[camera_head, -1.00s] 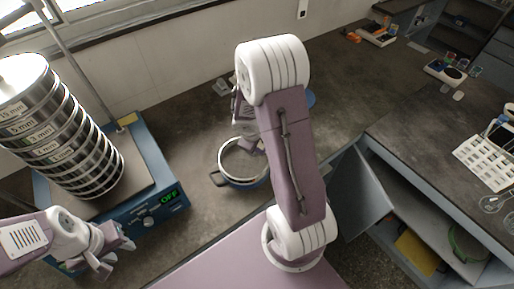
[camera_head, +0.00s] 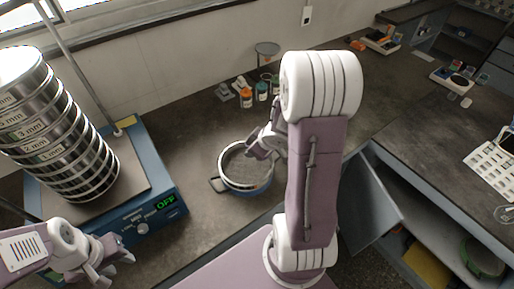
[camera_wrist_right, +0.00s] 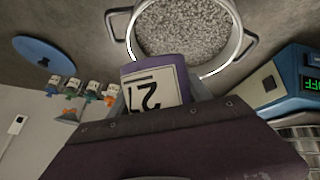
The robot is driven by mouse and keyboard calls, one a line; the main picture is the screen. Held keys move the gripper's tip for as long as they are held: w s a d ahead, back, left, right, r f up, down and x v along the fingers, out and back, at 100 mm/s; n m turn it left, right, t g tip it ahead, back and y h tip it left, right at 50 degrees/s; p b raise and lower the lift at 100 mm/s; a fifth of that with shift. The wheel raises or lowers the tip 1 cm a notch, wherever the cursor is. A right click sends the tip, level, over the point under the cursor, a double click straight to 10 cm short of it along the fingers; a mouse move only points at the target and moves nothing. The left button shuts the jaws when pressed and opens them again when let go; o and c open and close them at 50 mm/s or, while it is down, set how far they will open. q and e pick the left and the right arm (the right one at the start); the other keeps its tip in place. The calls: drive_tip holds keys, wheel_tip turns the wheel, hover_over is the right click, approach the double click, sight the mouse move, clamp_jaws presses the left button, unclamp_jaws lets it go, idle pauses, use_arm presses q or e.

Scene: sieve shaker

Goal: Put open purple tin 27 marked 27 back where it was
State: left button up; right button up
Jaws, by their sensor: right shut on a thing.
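The tin's inside is hidden. The pan holds grey grains and also shows in the right wrist view (camera_wrist_right: 237,62). My left gripper (camera_head: 112,274) is empty, fingers apart, in front of the shaker.
The blue shaker (camera_head: 150,222) with its sieve stack (camera_head: 60,140) stands at left, display reading OFF.

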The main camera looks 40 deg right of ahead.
drive_tip(key=shift+w+f+m+t+y+b, duration=0.15)
drive_tip(key=shift+m+t+y+b, duration=0.15)
drive_tip(key=shift+t+y+b, duration=0.6)
drive_tip(key=shift+w+a+t, duration=0.15)
drive_tip(key=shift+t, duration=0.45)
drive_tip(key=shift+r, duration=0.3)
drive_tip(key=shift+w+a, duration=0.1)
